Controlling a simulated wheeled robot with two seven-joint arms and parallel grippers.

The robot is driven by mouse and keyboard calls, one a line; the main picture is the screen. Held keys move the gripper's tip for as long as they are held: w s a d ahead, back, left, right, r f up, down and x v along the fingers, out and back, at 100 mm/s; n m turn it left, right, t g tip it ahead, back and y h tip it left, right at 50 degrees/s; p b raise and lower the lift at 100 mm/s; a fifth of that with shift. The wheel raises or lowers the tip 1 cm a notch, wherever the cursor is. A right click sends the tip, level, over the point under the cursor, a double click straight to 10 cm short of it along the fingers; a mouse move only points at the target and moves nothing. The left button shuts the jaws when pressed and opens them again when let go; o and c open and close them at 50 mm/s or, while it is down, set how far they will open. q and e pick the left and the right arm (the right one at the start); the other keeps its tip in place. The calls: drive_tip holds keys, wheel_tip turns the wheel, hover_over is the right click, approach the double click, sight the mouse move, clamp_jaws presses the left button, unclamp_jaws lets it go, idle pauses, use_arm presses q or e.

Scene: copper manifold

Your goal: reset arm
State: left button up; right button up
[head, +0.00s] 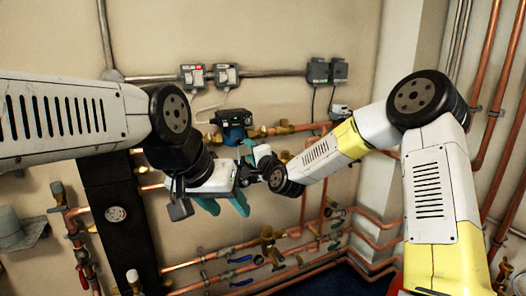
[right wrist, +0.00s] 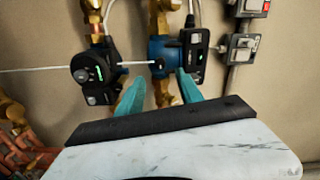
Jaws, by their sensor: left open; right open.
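My left gripper (head: 224,205) hangs low in the middle of the head view, with its two teal fingers spread apart and nothing seen between them. My right gripper (right wrist: 158,88) shows in the right wrist view with two teal fingers apart and no object held. Its fingers point toward a blue and black pump (right wrist: 160,48) on the wall pipework; whether they touch it I cannot tell. In the head view my right arm reaches in from the right, and its gripper is mostly hidden close above and beside my left gripper.
A pump (head: 234,118) sits on copper pipe behind the grippers. Grey switch boxes (head: 226,75) are on the wall above. Lower pipes carry valves with blue handles (head: 240,260). Vertical copper pipes (head: 486,75) line the right side. A second black pump head (right wrist: 95,75) stands left.

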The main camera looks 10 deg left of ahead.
drive_tip(key=s+d+r+n+g+h, duration=0.2)
drive_tip(key=s+d+n+g+h, duration=0.15)
drive_tip(key=s+d, duration=0.5)
drive_tip(key=s+d+r+n+g+h, duration=0.25)
drive_tip(key=s+d+n, duration=0.35)
drive_tip(key=d, duration=0.4)
drive_tip(key=s+d+g, duration=0.1)
drive_tip(key=s+d, duration=0.3)
drive_tip(key=s, duration=0.3)
drive_tip(key=s+d+f+g+h, duration=0.1)
drive_tip(key=s+d, duration=0.3)
drive_tip(key=s, duration=0.4)
drive_tip(key=s+d, duration=0.5)
drive_tip(key=s, duration=0.2)
drive_tip(key=shift+s+f+g+h, duration=0.2)
drive_tip(key=shift+s+g+h, duration=0.2)
